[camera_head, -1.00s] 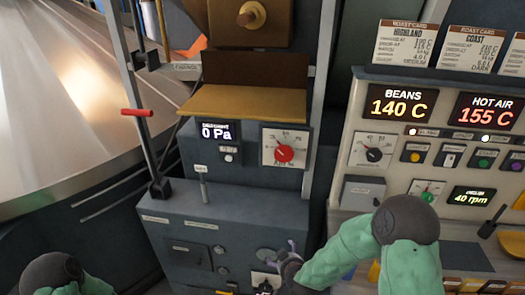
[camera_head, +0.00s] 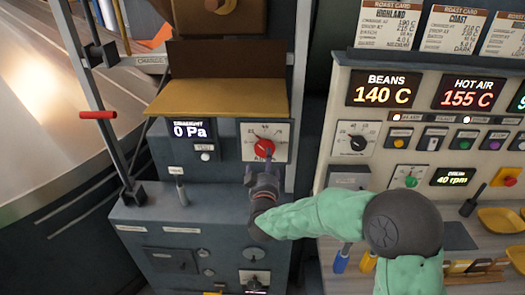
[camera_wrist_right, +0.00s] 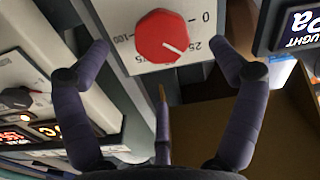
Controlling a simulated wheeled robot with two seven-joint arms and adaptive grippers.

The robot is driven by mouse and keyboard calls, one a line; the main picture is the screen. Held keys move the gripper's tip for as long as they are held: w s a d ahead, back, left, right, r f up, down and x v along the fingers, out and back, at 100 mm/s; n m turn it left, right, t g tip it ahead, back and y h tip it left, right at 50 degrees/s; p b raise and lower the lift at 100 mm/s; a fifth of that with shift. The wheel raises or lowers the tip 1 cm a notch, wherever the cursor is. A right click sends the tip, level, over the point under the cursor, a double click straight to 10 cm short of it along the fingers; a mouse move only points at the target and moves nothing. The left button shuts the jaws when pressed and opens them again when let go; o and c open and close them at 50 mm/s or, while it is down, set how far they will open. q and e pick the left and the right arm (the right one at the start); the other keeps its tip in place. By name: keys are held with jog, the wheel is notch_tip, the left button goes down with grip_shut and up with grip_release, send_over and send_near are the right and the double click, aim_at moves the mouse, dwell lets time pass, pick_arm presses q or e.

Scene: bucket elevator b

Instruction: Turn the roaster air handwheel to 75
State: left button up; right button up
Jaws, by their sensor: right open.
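The roaster air handwheel is a red round knob (camera_head: 264,148) on a white scale plate with black numbers, on the grey panel. In the right wrist view the knob (camera_wrist_right: 162,37) shows large and upside down. Its white mark points to the lower right, toward the 25 side; 0, 75 and 100 are also readable. My right gripper (camera_head: 265,168) is just below and in front of the knob in the head view. Its fingers are spread wide, with the knob lying between their tips in the wrist view, apart from them. My left gripper is not in view.
A draught display (camera_head: 192,130) reading 0 Pa is left of the plate. A tan shelf (camera_head: 218,97) juts out above it. A red-handled lever (camera_head: 98,115) stands at left. The roaster panel (camera_head: 345,100) with displays and buttons is at right, beside my forearm.

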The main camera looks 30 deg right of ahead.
aim_at(265, 152)
jog(key=x, duration=0.8)
jog(key=shift+w+b, duration=0.1)
jog(key=shift+b, duration=0.3)
jog(key=shift+f, duration=0.15)
jog(key=c, duration=1.1)
